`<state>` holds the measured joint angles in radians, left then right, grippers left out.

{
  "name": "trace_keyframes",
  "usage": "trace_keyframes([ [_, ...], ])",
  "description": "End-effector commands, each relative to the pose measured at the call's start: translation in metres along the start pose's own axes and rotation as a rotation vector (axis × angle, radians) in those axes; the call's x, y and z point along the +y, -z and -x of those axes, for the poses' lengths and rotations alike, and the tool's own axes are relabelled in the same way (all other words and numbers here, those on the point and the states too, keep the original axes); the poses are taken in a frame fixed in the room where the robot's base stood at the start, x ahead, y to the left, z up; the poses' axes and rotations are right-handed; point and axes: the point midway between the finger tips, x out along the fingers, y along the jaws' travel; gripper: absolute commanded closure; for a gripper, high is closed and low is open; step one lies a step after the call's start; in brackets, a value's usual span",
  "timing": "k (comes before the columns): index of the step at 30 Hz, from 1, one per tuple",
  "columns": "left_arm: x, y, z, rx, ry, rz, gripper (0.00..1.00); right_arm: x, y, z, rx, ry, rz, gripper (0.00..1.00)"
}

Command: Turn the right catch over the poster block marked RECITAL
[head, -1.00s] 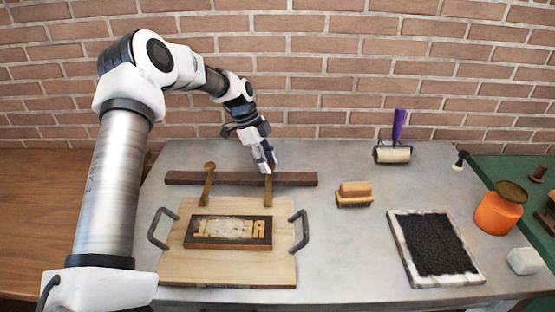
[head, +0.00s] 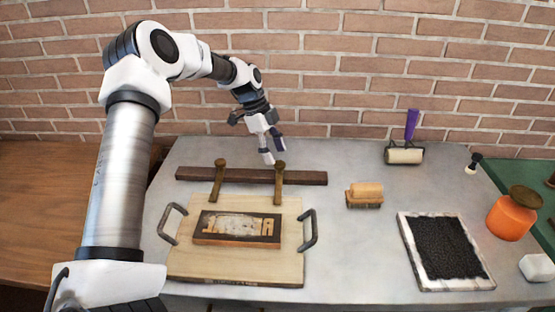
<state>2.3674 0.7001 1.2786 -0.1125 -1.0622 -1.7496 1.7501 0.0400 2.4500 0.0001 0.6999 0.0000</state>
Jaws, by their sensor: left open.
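The poster block (head: 208,238), dark-edged with pale raised letters, lies on the wooden board (head: 235,270). Its lettering is partly blurred under a whitish patch, so I cannot read it fully. The right catch (head: 279,187) is a brown bar with a round knob, on the dark rail (head: 250,176) behind the block. It points toward the front, its tip near the block's back right corner; I cannot tell if it overlaps the block. The left catch (head: 218,187) points the same way. My left gripper (head: 274,153) is open and empty, just above and behind the right catch's knob. My right gripper is not in view.
Metal handles (head: 309,231) stand at the board's sides. To the right are a brush (head: 364,196), a purple-handled roller (head: 405,155), a black inked slab (head: 446,245) and an orange pot (head: 510,220). A brick wall closes the back.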

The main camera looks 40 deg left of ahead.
Motion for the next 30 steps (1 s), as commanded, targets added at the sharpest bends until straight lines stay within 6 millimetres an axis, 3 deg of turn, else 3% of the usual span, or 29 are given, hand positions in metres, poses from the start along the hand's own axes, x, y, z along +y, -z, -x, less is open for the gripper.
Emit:
trace_keyframes([
  [6,-0.001,0.0,0.058,-0.001,0.002,-0.002,0.41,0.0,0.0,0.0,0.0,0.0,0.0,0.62],
  [10,-0.001,0.001,0.079,0.0,-0.001,-0.001,0.41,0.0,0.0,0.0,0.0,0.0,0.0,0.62],
  [30,0.0,0.002,0.089,-0.001,-0.003,-0.001,0.41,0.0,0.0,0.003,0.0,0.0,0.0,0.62],
])
